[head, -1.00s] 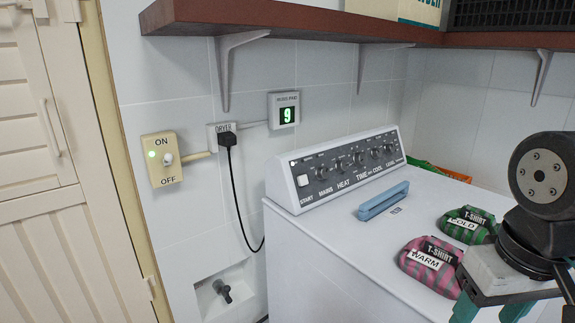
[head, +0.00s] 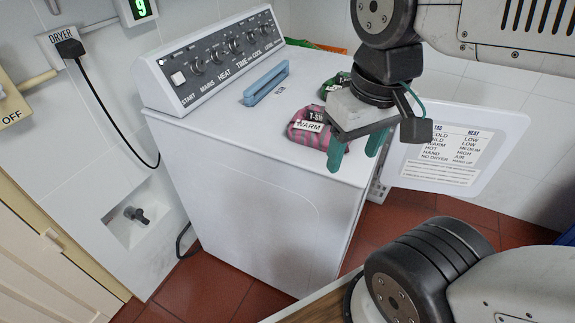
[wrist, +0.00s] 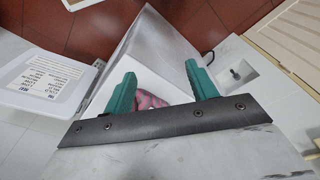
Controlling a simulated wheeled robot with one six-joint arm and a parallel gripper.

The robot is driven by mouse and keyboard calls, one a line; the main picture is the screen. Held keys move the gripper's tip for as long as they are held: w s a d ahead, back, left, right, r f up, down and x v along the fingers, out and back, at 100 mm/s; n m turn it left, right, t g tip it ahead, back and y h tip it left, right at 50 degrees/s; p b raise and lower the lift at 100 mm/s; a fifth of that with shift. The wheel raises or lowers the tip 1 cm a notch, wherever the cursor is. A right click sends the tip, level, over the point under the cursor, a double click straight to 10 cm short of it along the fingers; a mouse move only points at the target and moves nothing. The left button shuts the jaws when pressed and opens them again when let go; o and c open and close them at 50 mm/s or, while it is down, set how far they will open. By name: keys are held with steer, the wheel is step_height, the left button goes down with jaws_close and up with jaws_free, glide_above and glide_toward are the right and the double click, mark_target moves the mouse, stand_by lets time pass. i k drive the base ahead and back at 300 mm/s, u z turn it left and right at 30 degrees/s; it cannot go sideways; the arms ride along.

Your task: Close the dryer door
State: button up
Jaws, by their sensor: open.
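The white dryer (head: 265,190) stands against the tiled wall, its control panel on top at the back. Its door (head: 465,150) is swung open at the dryer's right side, with a printed tag and heat chart on its face. The door also shows at the left of the wrist view (wrist: 45,85). My gripper (head: 356,150) is open and empty, its two teal fingers pointing down. In the head view it overlaps the right edge of the dryer top, left of the door and apart from it. The dryer's opening is hidden. The fingers show in the wrist view (wrist: 160,78).
A black power cord (head: 110,120) hangs at the left. Red floor tiles (head: 215,285) show below. A wooden-edged surface is at the bottom.

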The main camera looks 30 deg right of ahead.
mark_target(470, 143)
steer(key=z, duration=0.1)
steer(key=k, duration=0.4)
steer(key=z, duration=0.6)
steer(key=k, duration=0.85)
steer(key=z, duration=1.15)
steer(key=i, duration=1.3)
steer(key=u, duration=0.6)
steer(key=i, duration=0.5)
steer(key=u, duration=0.5)
